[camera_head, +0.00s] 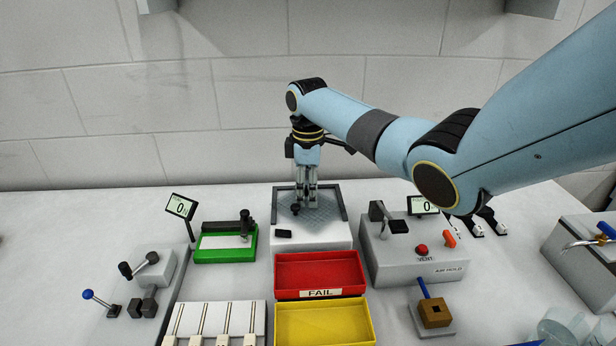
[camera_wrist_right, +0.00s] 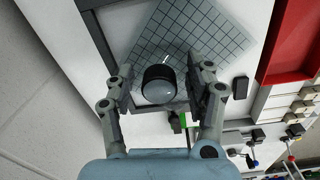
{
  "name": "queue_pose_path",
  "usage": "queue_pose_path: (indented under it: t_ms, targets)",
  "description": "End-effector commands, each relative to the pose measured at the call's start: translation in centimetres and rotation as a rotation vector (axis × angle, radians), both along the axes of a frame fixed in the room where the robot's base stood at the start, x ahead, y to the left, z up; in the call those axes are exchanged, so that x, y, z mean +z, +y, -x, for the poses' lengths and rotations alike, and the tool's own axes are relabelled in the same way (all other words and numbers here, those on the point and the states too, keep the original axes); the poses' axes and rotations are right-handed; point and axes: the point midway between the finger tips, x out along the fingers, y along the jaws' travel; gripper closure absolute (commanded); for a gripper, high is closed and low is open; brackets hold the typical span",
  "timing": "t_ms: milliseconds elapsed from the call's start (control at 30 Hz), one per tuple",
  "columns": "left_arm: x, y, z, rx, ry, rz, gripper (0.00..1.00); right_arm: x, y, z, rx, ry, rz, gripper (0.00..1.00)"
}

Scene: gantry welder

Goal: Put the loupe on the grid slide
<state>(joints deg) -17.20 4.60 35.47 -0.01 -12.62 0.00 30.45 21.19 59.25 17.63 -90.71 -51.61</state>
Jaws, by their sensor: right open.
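The loupe (camera_wrist_right: 158,86), a short black cylinder with a pale glassy top, shows between the fingers of my right gripper (camera_wrist_right: 160,68) in the right wrist view. In the head view the loupe is a small dark shape (camera_head: 295,209) by the fingertips. The grid slide (camera_wrist_right: 196,32) is a grey plate with a square line pattern; in the head view it lies (camera_head: 322,213) inside a dark frame on a white block. The loupe appears over the slide's edge region; I cannot tell if it rests on it. My right gripper (camera_head: 306,202) points down, open around the loupe. My left gripper is out of view.
A small black block (camera_head: 283,233) lies at the white block's front. The red FAIL tray (camera_head: 320,293) and yellow tray (camera_head: 325,323) stand in front. A green-based fixture (camera_head: 225,256) is left, the grey air-hold box (camera_head: 415,258) right. The wall is close behind.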

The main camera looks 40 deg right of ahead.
Motion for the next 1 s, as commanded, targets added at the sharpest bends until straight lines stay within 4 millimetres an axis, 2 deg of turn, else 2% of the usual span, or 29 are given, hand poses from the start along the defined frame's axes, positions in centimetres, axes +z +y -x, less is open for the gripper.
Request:
queue_pose_path:
  t_ms: [167,400,533,700,1000]
  targets:
    - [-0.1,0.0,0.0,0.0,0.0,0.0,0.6,2.9,-0.1,-0.1,0.001,-0.006,0.003,0.46]
    - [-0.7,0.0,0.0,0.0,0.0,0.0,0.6,8.3,0.0,-0.1,0.0,-0.005,0.001,0.46]
    - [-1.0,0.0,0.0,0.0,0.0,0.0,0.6,10.4,0.0,0.0,0.0,-0.004,0.002,0.46]
    - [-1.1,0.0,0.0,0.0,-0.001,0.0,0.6,11.8,0.1,0.0,0.0,-0.001,0.0,0.46]
    - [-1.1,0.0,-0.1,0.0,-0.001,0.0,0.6,11.9,0.1,0.1,-0.001,-0.001,0.0,0.46]
